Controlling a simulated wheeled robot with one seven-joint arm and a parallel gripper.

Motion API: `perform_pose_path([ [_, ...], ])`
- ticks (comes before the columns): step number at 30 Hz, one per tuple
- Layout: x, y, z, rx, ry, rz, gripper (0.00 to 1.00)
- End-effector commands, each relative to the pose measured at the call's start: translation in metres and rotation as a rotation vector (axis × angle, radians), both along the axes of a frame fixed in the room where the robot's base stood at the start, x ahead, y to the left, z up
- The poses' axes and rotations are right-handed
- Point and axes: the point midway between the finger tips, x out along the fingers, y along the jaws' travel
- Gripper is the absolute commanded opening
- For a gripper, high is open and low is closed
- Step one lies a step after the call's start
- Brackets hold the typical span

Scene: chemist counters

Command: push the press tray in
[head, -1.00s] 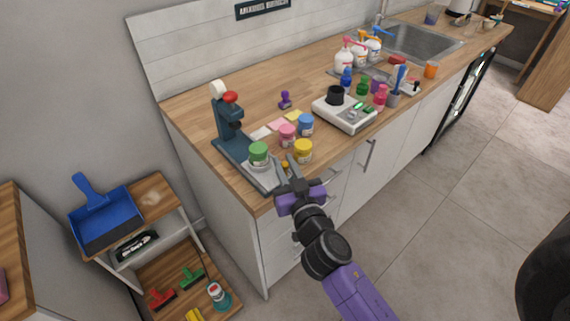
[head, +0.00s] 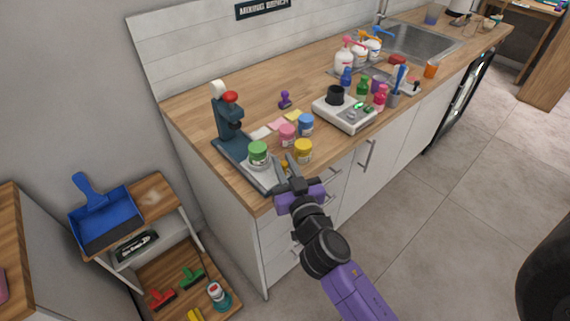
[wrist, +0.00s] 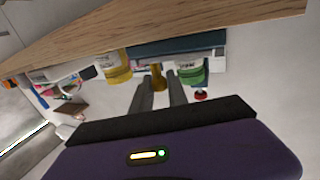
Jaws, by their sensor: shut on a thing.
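The dark teal press (head: 229,118) with a red knob stands at the near left end of the counter. Its pale tray (head: 262,177) sticks out of the press base toward the counter's front edge. A green-lidded jar (head: 258,154) stands upright on the tray; it also shows in the wrist view (wrist: 191,72). My gripper (head: 287,168) is at the tray's front end, low over the counter edge. In the wrist view its two fingers (wrist: 159,84) are shut on the tray's small brass knob (wrist: 157,70). The contact is partly hidden in the head view.
A yellow jar (head: 303,151), pink jar (head: 287,135) and blue jar (head: 306,125) stand close right of the tray. A white device (head: 344,113) sits farther right. The counter front (head: 280,232) lies below my gripper.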

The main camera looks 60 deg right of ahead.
Motion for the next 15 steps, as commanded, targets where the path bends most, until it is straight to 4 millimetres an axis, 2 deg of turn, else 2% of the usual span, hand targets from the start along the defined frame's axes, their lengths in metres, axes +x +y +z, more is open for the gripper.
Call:
perform_pose_path([
  [9, 0.050, -0.014, -0.001, -0.002, -0.006, 0.003, 0.00],
  [15, 0.064, -0.018, 0.000, -0.002, -0.002, 0.002, 0.00],
])
